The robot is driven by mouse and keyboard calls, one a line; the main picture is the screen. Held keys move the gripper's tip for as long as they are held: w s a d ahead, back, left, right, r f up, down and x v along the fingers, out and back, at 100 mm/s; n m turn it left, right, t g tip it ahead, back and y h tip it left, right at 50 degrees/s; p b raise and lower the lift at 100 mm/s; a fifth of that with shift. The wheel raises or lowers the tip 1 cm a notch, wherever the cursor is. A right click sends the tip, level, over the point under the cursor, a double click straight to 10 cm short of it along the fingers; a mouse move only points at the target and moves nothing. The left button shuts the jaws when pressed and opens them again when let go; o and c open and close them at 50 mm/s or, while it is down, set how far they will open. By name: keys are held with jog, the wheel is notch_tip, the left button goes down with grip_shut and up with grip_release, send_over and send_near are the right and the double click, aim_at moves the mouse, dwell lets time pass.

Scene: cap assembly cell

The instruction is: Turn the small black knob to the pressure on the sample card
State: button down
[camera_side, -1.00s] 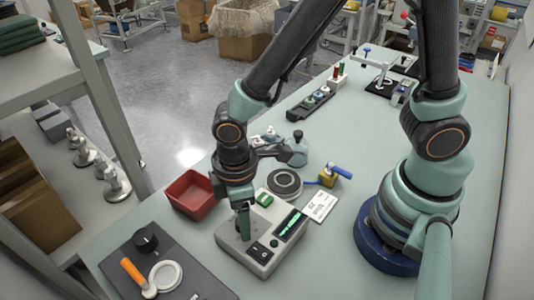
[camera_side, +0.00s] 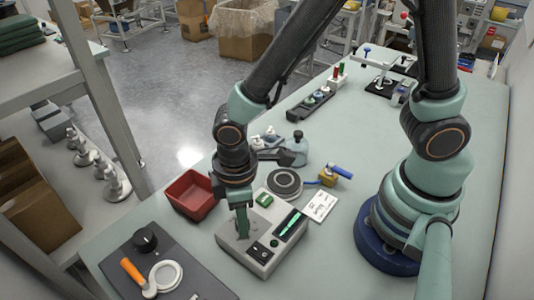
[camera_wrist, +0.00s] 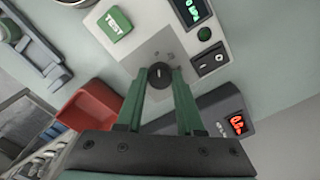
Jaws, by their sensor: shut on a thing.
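The small black knob (camera_wrist: 160,75) sits on the top plate of the grey-white tester box (camera_wrist: 185,45). In the wrist view my gripper (camera_wrist: 160,80) points down with its two green fingers on either side of the knob, shut on it. The knob has a light mark on its top. In the side view my gripper (camera_side: 242,232) stands over the left part of the tester (camera_side: 262,262) and hides the knob. The tester's display (camera_side: 290,225) glows green; its digits are only partly visible in the wrist view. The sample card (camera_side: 320,206) lies right of the tester, its print too small to read.
A green TEST button (camera_wrist: 115,24) and a black rocker switch (camera_wrist: 210,60) are on the tester. A red bin (camera_side: 192,195) stands to the left. A round dark disc (camera_side: 284,183) lies behind.

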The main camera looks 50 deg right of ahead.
jog(key=m, duration=0.3)
jog(key=shift+m, duration=0.4)
jog(key=shift+r+m, duration=0.1)
jog(key=shift+m, duration=1.8)
jog(key=c, duration=0.5)
grip_release()
notch_tip(320, 180, up, 12)
jog(key=shift+r, duration=0.1)
